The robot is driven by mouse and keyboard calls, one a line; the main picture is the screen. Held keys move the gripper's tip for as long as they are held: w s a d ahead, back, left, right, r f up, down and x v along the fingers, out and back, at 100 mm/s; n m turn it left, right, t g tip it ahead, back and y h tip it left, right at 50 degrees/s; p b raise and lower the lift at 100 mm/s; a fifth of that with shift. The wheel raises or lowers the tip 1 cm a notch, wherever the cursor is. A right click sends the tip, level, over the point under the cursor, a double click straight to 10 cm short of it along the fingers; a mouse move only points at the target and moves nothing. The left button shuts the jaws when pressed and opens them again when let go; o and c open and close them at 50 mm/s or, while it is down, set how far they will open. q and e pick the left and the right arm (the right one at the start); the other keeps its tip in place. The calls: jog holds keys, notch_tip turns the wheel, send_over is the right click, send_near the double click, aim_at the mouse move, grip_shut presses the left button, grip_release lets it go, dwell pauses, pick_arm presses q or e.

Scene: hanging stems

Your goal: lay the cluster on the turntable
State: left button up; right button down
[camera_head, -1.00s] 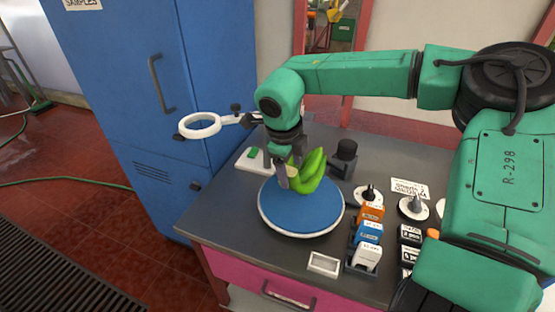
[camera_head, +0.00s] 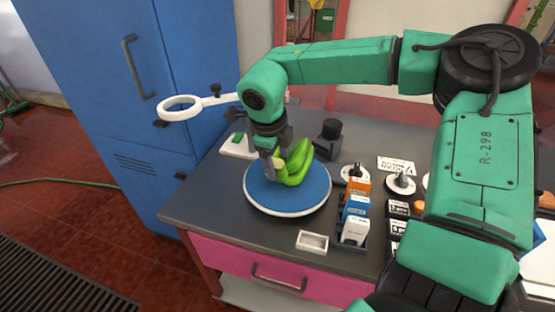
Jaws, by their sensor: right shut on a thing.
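The cluster (camera_head: 297,165) is a bunch of green, banana-like fruit over the turntable. The turntable (camera_head: 287,204) is a round blue disc with a white rim on the grey bench top. My right gripper (camera_head: 274,172) points down over the disc, shut on the cluster's pale stem end at the left of the bunch. The cluster's lower side is at or very close to the blue surface; I cannot tell whether it touches. My left gripper is out of view.
A white ring on an arm (camera_head: 180,108) stands out left of the bench. Right of the turntable are a rack of orange, blue and white boxes (camera_head: 354,208) and cone-topped discs (camera_head: 401,182). A small white tray (camera_head: 312,242) lies at the front edge. A black-topped block (camera_head: 328,138) stands behind.

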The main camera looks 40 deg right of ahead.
jog(key=shift+f+b, duration=0.3)
jog(key=shift+b, duration=0.05)
grip_release()
